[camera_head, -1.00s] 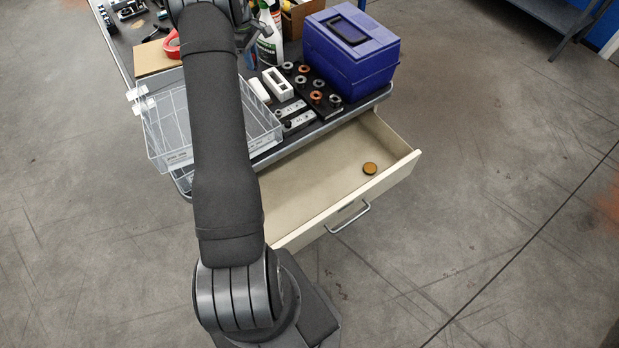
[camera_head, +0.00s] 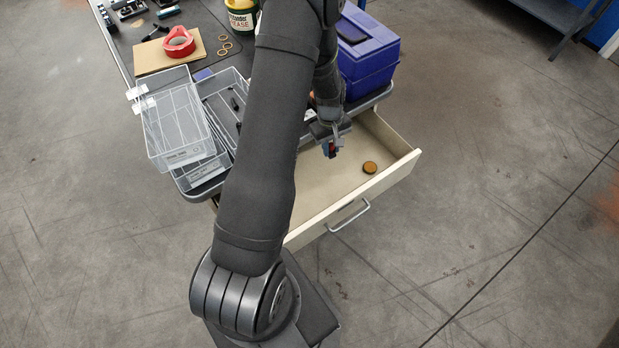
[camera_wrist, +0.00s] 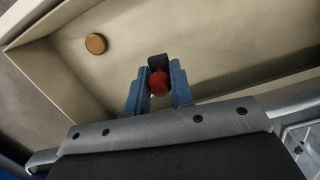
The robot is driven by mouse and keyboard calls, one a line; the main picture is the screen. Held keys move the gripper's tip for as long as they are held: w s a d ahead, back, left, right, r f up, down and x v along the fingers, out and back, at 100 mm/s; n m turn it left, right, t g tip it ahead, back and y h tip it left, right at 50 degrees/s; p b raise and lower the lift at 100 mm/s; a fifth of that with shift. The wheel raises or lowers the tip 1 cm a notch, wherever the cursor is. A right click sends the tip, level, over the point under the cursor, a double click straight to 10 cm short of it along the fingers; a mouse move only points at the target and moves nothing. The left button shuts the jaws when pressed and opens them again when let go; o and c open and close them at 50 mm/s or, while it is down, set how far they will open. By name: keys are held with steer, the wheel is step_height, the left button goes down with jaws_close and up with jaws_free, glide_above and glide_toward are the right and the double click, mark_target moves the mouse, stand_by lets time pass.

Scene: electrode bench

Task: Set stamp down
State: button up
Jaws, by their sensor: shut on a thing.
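My gripper (camera_head: 331,150) is over the open drawer (camera_head: 345,212), pointing down into it. In the wrist view my gripper (camera_wrist: 158,88) has its two blue fingers shut on the stamp (camera_wrist: 159,83), which shows a round red part and a dark block beyond it. In the head view the stamp shows only as a small dark and red spot between the fingers. The drawer floor shows below the stamp in the wrist view. I cannot tell how far above the floor it is held.
A round orange-brown disc (camera_head: 370,167) lies in the drawer's right part; it also shows in the wrist view (camera_wrist: 96,43). A blue box (camera_head: 368,62) stands on the bench behind the drawer. Clear trays (camera_head: 178,128) and a red tape roll (camera_head: 179,42) are at left.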

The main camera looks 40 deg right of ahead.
steer(key=n, duration=0.2)
glide_above(320, 192)
step_height(320, 192, down, 5)
steer(key=shift+w+f, duration=0.15)
steer(key=shift+f, duration=2.45)
steer(key=shift+w+f, duration=0.1)
steer(key=shift+f, duration=2.5)
steer(key=o, duration=0.4)
steer(key=shift+f, duration=0.15)
steer(key=o, duration=0.4)
steer(key=r, duration=0.4)
steer(key=w+r, duration=0.1)
steer(key=r, duration=0.7)
steer(key=shift+w+r, duration=0.15)
steer(key=shift+w, duration=0.1)
